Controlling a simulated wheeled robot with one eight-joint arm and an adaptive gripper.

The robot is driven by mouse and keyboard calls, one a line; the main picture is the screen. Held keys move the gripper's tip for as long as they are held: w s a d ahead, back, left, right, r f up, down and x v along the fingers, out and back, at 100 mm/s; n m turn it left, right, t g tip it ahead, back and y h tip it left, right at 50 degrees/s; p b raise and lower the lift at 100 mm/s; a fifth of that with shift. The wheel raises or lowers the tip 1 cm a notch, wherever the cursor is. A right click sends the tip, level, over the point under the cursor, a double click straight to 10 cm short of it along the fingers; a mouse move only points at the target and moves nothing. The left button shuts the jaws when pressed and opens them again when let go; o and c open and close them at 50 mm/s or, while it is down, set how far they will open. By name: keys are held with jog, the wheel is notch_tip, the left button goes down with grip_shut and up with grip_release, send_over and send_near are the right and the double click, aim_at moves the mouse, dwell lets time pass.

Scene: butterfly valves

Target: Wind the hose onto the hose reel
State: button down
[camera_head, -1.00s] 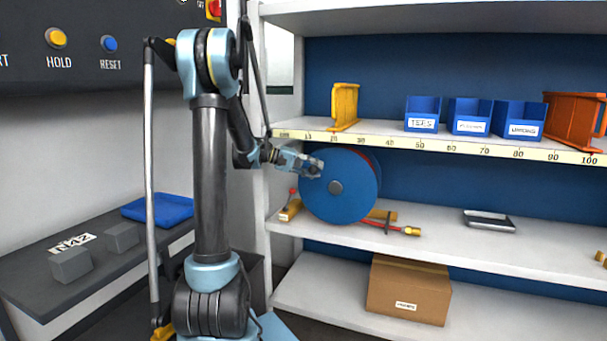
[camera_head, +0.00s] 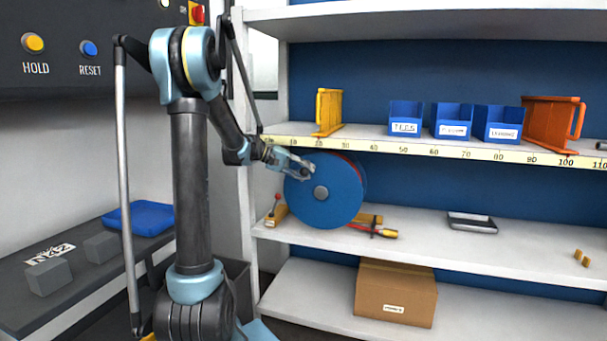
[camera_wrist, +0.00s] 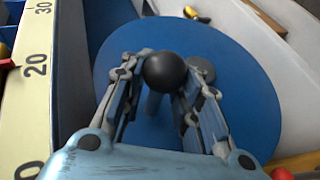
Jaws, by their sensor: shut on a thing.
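The hose reel (camera_head: 335,210) is a blue disc with a grey hub, standing upright on the middle shelf. Red hose shows along its upper right edge. The hose's free end (camera_head: 377,232) lies on the shelf to the right of the reel and ends in a brass-coloured fitting. My gripper (camera_head: 308,171) is at the upper left of the reel's face. In the wrist view, its fingers (camera_wrist: 164,74) close around the reel's crank handle, whose round black knob (camera_wrist: 168,72) shows between them. The fingers hide part of the handle.
A small red-knobbed lever (camera_head: 276,208) stands left of the reel. A numbered shelf edge (camera_head: 350,146) runs just above, with blue bins (camera_head: 452,120) on that shelf. A grey tray (camera_head: 472,222) lies farther right. A cardboard box (camera_head: 395,293) sits below.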

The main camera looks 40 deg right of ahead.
jog(key=c, duration=1.2)
grip_release()
jog(key=shift+r, duration=0.1)
jog(key=shift+a, duration=0.1)
jog(key=v, duration=1.2)
